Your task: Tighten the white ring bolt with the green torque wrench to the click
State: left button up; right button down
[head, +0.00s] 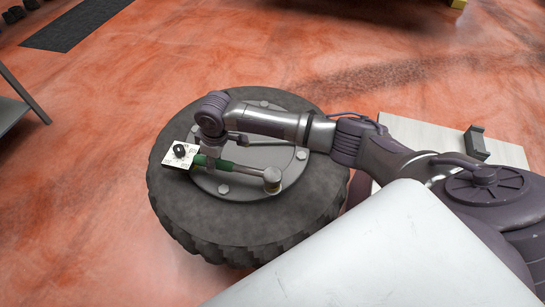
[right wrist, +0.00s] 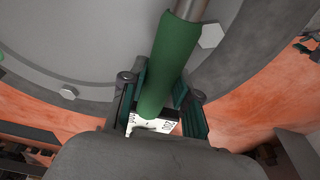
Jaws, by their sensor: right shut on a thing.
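The torque wrench (head: 240,168) has a green handle and a metal shaft, and it lies across the grey hub of the wheel. My right gripper (head: 205,158) is shut on its green handle, which also shows between the fingers in the right wrist view (right wrist: 170,65). The wrench head (head: 272,178) is over a bolt position at the hub's near right edge. A pale ring shows just under it; the bolt itself is mostly hidden, so I cannot tell how well it is seated. A white marked plate (head: 170,159) is at the handle end. My left gripper is not in view.
The black tyre (head: 215,220) lies flat on the orange floor, with several other bolts around its hub. A pale board (head: 400,126) with a dark holder (head: 476,143) is at the right.

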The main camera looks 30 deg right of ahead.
jog(key=shift+w+d+r+m, duration=0.1)
jog(key=shift+w+d+m, duration=0.65)
jog(key=shift+d+m, duration=0.1)
jog(key=shift+w+d, duration=0.1)
jog(key=shift+w+d+m, duration=0.2)
jog(key=shift+d+m, duration=0.05)
jog(key=shift+d, duration=0.05)
jog(key=shift+s+a+n, duration=0.55)
jog(key=shift+a+n, duration=0.05)
jog(key=shift+a, duration=0.1)
jog(key=c, duration=1.5)
grip_release()
jog(key=shift+c, duration=0.2)
grip_shut()
jog(key=shift+o, duration=0.9)
grip_release()
grip_shut()
